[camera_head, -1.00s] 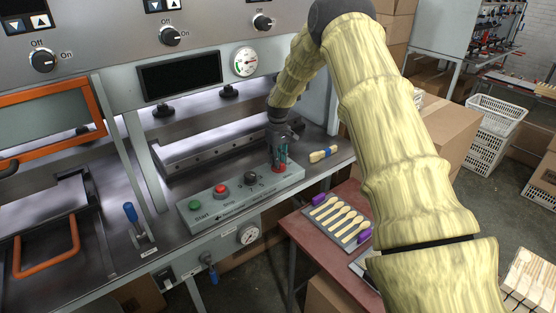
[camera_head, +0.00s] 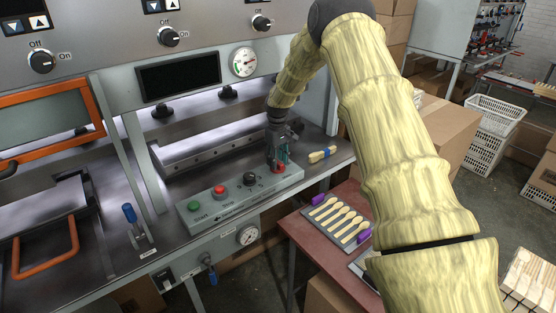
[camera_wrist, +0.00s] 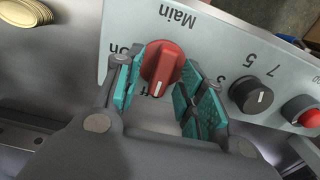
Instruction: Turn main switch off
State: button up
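The red main switch (camera_wrist: 160,66) sits on the grey control panel, with the "Main" label and parts of the "On" and "Off" labels around it. Its white mark lies by the partly hidden "Off" label. My gripper (camera_wrist: 164,82) is open, with its teal-padded fingers on either side of the switch. I cannot tell whether a pad touches it. In the head view my gripper (camera_head: 277,162) points down at the right end of the control panel (camera_head: 235,204), and the red switch (camera_head: 279,169) shows partly beneath it.
A black dial (camera_head: 250,178), a red stop button (camera_head: 219,190) and a green start button (camera_head: 194,206) lie left of the switch. A banded spoon bundle (camera_head: 322,154) lies to the right. A tray of spoons (camera_head: 353,235) sits on the lower red table.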

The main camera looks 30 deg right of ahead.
aim_at(278, 161)
notch_tip(278, 161, up, 12)
jog(key=shift+d, duration=0.15)
dwell(0.4)
jog(key=shift+f, duration=0.1)
dwell(0.3)
